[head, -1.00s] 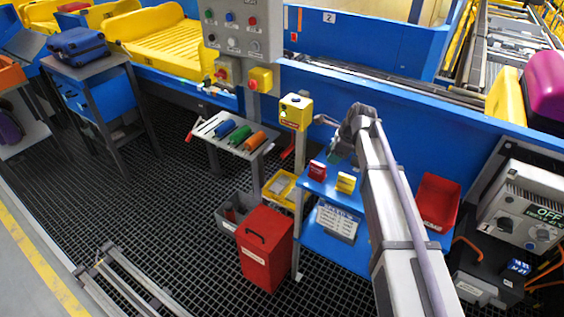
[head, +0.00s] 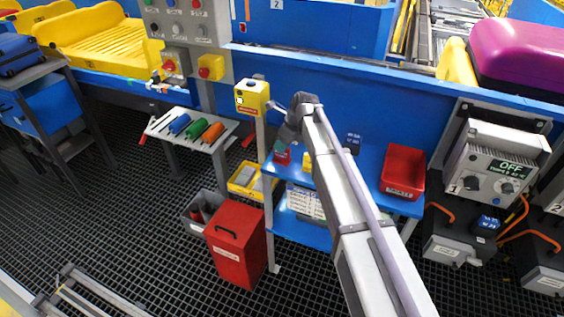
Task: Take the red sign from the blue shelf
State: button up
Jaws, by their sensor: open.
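The blue shelf (head: 372,183) stands against the blue wall, right of the middle of the head view. The small red sign (head: 281,158) is at the left end of its top, partly covered by my gripper. My gripper (head: 281,148) points down at the red sign from just above. It is open; whether its fingers touch the sign I cannot tell. A yellow sign (head: 306,163) stands right of the red one, partly hidden by my arm. A dark blue sign (head: 353,143) stands further back, right of my arm.
A red bin (head: 404,170) sits on the shelf's right end. A yellow button box on a post (head: 252,97) stands close left of my gripper. A red lidded box (head: 236,243) and a yellow crate (head: 240,191) are on the floor left of the shelf.

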aim_at(280, 158)
jog(key=b+x, duration=0.4)
jog(key=x, duration=0.1)
jog(key=shift+d+f, duration=0.15)
jog(key=shift+d, duration=0.05)
jog(key=shift+s+r+p, duration=0.1)
jog(key=shift+r+p, duration=0.15)
jog(key=shift+p, duration=0.05)
grip_shut()
